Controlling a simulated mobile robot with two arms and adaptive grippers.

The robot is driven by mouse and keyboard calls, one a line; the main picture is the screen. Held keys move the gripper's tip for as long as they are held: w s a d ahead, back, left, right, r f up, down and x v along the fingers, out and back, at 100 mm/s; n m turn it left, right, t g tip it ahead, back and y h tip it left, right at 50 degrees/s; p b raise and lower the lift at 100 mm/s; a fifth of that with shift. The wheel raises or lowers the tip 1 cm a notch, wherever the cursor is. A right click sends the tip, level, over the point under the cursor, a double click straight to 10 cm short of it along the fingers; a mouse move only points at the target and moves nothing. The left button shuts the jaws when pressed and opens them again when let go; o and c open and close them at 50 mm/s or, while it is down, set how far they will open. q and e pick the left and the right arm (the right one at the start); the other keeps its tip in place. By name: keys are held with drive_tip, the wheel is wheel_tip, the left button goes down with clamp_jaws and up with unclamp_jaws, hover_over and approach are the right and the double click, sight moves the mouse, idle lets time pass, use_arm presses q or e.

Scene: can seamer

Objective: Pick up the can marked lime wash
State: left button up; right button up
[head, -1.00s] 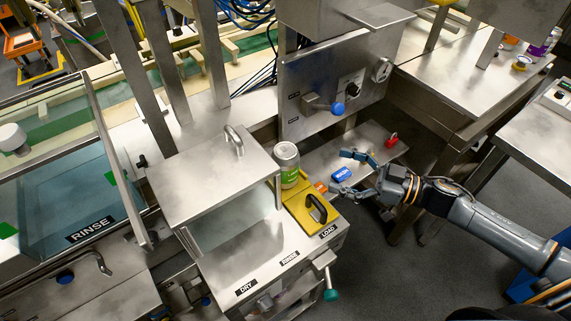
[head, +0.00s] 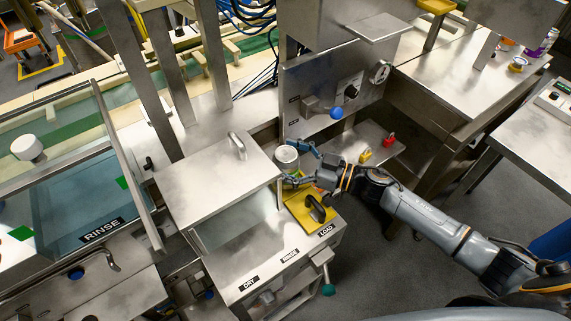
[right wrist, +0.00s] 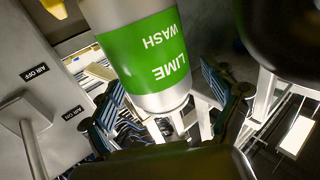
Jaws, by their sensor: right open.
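The can marked lime wash (head: 287,157) is silver with a green band and stands upright beside the lidded steel box. Its green label with white lettering (right wrist: 157,58) shows upside down in the right wrist view. My right gripper (head: 302,163) is open at the can, with one finger behind it and one in front. In the right wrist view the fingers (right wrist: 163,105) flank the can's lower end. I cannot tell whether they touch it. My left gripper is not in view.
The steel box with a handled lid (head: 220,176) stands just left of the can. A yellow plate with a black handle (head: 309,210) lies close in front. A steel panel with a blue knob (head: 336,113) rises behind. A red padlock (head: 389,140) and a yellow one (head: 366,155) sit on the shelf.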

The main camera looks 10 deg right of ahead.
drive_tip(key=c, duration=1.6)
drive_tip(key=shift+r, duration=0.1)
